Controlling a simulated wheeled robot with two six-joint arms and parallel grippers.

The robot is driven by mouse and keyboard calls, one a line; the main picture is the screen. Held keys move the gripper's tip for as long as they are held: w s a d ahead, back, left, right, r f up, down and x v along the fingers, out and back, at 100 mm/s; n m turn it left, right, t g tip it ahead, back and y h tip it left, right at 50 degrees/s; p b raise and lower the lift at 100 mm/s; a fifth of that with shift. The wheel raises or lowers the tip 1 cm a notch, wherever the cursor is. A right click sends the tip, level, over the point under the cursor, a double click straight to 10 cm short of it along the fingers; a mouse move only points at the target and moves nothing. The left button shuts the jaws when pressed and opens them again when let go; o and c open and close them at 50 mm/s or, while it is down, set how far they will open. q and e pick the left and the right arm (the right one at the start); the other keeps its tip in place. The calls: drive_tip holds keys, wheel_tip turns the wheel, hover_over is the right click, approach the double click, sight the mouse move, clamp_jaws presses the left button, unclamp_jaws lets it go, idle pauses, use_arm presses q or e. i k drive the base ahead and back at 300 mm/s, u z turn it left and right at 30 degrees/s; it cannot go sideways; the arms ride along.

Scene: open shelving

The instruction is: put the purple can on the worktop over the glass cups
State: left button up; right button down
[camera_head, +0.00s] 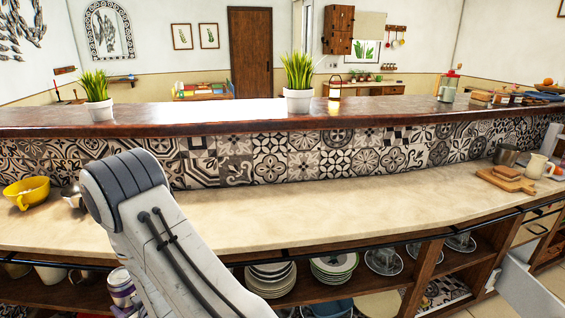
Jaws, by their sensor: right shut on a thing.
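The purple can (121,288) shows at the lower left, at the height of the open shelf below the worktop, partly hidden by my right arm. My right gripper (124,301) is shut on it; the fingers are mostly hidden. I cannot tell whether the can touches the shelf. The glass cups (384,261) stand on the lower shelf, right of centre, with more to their right. The worktop (400,211) above them is bare there. My left gripper is not in view.
A yellow cup (28,192) and a small metal pot (72,197) are on the worktop at left. A wooden board (506,180) and white mug (538,167) are at right. Stacked plates (270,280) fill the middle shelf. A tiled wall (300,155) closes the back.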

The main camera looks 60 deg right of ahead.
sight(463, 191)
drive_tip(key=z, duration=2.35)
drive_tip(key=i, duration=0.45)
